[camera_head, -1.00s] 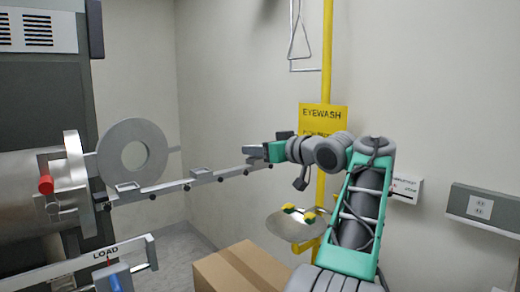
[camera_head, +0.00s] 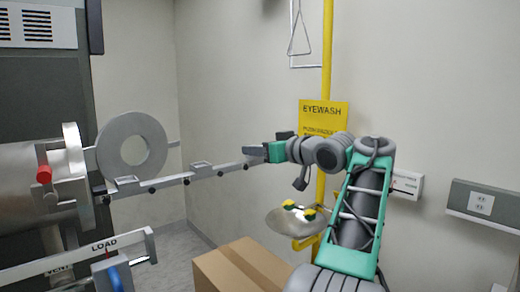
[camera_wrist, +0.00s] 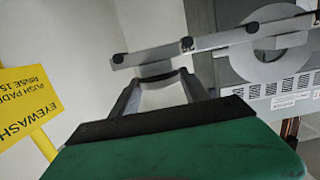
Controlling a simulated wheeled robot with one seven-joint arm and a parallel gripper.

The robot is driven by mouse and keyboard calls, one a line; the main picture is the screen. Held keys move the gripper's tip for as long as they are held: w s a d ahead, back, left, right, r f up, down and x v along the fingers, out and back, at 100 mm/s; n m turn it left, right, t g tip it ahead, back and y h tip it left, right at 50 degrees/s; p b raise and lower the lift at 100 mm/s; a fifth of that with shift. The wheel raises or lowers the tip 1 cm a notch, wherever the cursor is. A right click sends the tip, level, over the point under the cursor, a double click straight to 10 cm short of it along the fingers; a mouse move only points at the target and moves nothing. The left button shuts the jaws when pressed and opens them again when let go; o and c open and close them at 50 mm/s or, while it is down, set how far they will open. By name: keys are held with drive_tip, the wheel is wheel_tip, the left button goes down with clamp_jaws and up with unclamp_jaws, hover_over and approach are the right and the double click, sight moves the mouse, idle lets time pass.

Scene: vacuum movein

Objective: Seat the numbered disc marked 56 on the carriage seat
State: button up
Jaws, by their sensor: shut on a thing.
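A large grey disc (camera_head: 110,150) with a round hole stands upright behind the left part of a grey rail (camera_head: 175,181). I can read no number on it. In the wrist view the disc (camera_wrist: 238,60) is at the upper right, partly behind the rail (camera_wrist: 215,42). The rail carries small raised brackets; I cannot tell which is the carriage seat. My gripper (camera_head: 255,154) is level at the rail's right end. In the wrist view my gripper (camera_wrist: 160,90) is shut on a pale grey piece (camera_wrist: 160,97) between its fingers. What that piece is, I cannot tell.
A steel chamber (camera_head: 25,185) with a flange and a red knob (camera_head: 43,174) is at left. A LOAD bar (camera_head: 85,262) is in front. A cardboard box (camera_head: 243,268) stands on the floor below. A yellow eyewash post (camera_head: 327,60) and basin (camera_head: 292,224) stand behind my arm.

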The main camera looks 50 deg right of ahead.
drive_tip(key=shift+f, duration=0.2)
drive_tip(key=o, duration=1.6)
drive_tip(key=shift+c, duration=0.2)
drive_tip(key=s+r+b, duration=0.1)
drive_tip(key=s, duration=0.6)
drive_tip(key=shift+s+a, duration=0.35)
drive_tip(key=shift+a, duration=0.1)
drive_tip(key=shift+d, duration=0.1)
